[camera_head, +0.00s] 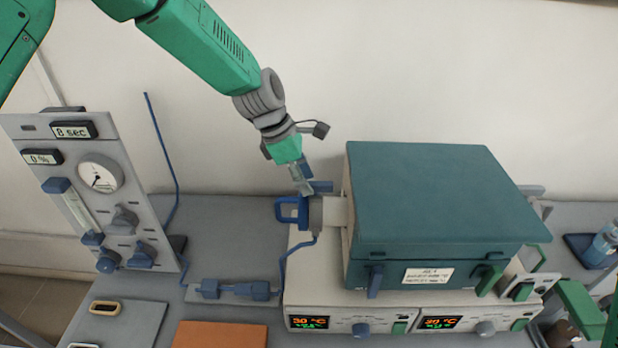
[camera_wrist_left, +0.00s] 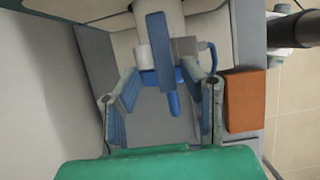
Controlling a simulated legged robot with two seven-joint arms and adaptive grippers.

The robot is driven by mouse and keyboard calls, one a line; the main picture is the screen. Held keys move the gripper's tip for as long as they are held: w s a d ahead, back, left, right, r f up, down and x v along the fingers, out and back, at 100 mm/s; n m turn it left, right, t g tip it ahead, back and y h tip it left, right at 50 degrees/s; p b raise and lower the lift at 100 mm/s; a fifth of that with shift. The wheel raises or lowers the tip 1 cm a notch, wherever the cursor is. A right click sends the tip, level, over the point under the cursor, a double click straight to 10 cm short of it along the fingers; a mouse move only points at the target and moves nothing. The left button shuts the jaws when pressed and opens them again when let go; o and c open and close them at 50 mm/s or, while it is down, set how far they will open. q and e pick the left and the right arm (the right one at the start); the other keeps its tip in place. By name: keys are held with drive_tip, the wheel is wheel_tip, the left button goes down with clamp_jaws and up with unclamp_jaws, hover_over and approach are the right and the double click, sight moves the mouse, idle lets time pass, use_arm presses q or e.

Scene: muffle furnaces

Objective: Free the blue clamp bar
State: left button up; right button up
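The blue clamp bar (camera_head: 318,187) lies across the top of the collar on the white tube at the furnace's left side. In the left wrist view a long blue bar (camera_wrist_left: 160,50) lies over the tube, with a blue crosspiece and a rounded blue peg (camera_wrist_left: 173,105) below it. A blue loop handle (camera_head: 288,209) sticks out left of the collar. My left gripper (camera_head: 303,182) is just above the collar, close to the bar. In the wrist view its fingers (camera_wrist_left: 162,82) are spread on either side of the blue parts. I cannot tell whether they touch.
The teal furnace (camera_head: 440,200) stands on a white control base (camera_head: 345,318) right of my gripper. A grey gauge panel (camera_head: 95,185) stands at the left. A blue hose runs down from the collar to blue fittings (camera_head: 235,289). An orange mat (camera_head: 222,334) lies in front.

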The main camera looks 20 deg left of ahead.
sight(322, 183)
use_arm(q)
drive_tip(key=shift+f, duration=0.2)
drive_tip(key=shift+d, duration=0.3)
drive_tip(key=d, duration=0.2)
drive_tip(key=shift+w+d+r, duration=0.1)
drive_tip(key=shift+d, duration=0.2)
drive_tip(key=c, duration=0.5)
drive_tip(key=shift+d, duration=0.15)
clamp_jaws()
drive_tip(key=shift+a, duration=1)
drive_tip(key=m+g, duration=0.1)
drive_tip(key=m, duration=0.4)
drive_tip(key=shift+d+g, duration=0.15)
drive_tip(key=shift+g, duration=0.25)
drive_tip(key=m+g, duration=0.1)
drive_tip(key=m, duration=0.3)
drive_tip(key=shift+w+d+m+g+y, duration=0.1)
drive_tip(key=shift+m+g+y, duration=0.2)
drive_tip(key=shift+g, duration=0.1)
drive_tip(key=m+g+y, duration=0.1)
drive_tip(key=m, duration=0.3)
drive_tip(key=shift+w+d, duration=0.1)
drive_tip(key=shift+m+g+y, duration=0.4)
drive_tip(key=shift+m+y, duration=0.4)
drive_tip(key=shift+m, duration=1.3)
use_arm(e)
drive_tip(key=shift+s+d, duration=0.15)
drive_tip(key=shift+d, duration=0.45)
